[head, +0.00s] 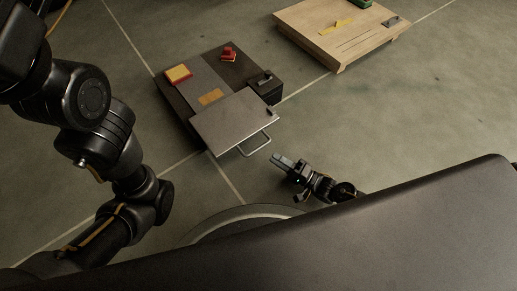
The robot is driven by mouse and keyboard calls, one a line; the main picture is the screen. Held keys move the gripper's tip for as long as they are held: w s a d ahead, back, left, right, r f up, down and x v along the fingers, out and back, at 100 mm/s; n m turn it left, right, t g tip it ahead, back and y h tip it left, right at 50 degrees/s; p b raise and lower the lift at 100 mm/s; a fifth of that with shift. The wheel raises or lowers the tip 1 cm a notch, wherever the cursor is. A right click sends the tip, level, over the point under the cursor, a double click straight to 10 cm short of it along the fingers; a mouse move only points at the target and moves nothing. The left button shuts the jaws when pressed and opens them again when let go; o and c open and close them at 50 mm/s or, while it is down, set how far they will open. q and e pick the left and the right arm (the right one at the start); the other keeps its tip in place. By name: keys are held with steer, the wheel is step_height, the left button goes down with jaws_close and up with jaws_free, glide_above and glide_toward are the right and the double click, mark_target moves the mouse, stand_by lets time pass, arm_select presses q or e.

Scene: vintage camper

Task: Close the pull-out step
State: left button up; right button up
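The pull-out step (236,119) is a flat grey panel that sticks out from the front of a low dark unit (185,103) on the floor. A metal bar handle (256,146) is on its near edge. My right gripper (276,159) is just to the right of and nearer than the handle, with a small visible gap between them. It seems to hold nothing, but whether its fingers are apart is too small to tell. My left arm comes in along the left side; its gripper is not in view.
On the dark unit lie a yellow-and-red block (178,74), a red object (229,54) and a tan patch (211,97). A dark box (267,87) is at its right. A low wooden platform (325,40) stands at the back right. The floor to the right is clear.

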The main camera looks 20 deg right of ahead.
mark_target(259, 148)
steer(key=b+x, duration=0.2)
steer(key=x, duration=0.5)
steer(key=shift+a+f+b, duration=0.1)
steer(key=shift+b, duration=0.2)
steer(key=shift+w+a+r, duration=0.2)
steer(key=shift+w+a, duration=0.1)
steer(key=shift+w, duration=0.05)
jaws_close()
